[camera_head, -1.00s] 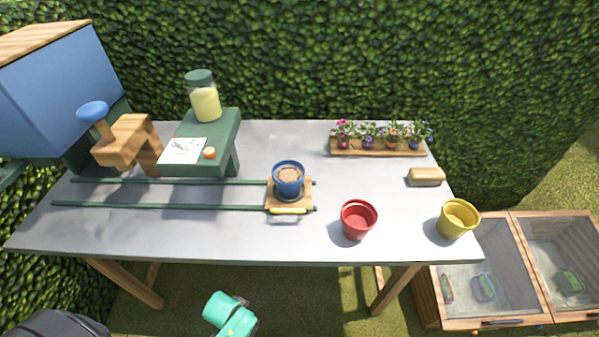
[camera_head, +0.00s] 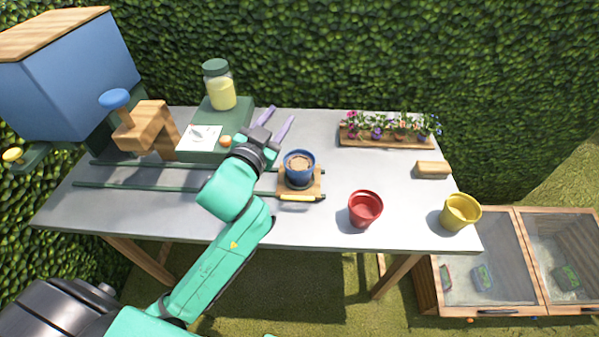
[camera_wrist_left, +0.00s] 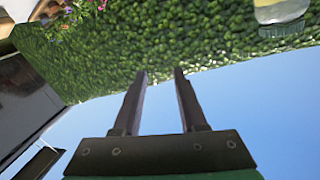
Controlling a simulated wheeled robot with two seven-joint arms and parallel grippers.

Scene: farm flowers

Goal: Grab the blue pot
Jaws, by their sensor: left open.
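The blue pot (camera_head: 299,169) stands upright, filled with brown soil, on a small wooden carriage (camera_head: 286,189) with a yellow front bar, at the right end of two green rails. My left gripper (camera_head: 276,121) is open and empty. In the head view it shows behind and to the left of the pot, beside the green box, apart from the pot. The left wrist view shows its two dark fingers (camera_wrist_left: 160,76) spread, with hedge and sky beyond; the blue pot is not in that view. My right gripper is not in view.
A red pot (camera_head: 365,208) and a yellow pot (camera_head: 461,212) stand near the table's front right. A flower tray (camera_head: 389,143) is at the back. The green box with a jar (camera_head: 219,86) and a wooden stand (camera_head: 147,128) are left. The table's middle back is fairly clear.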

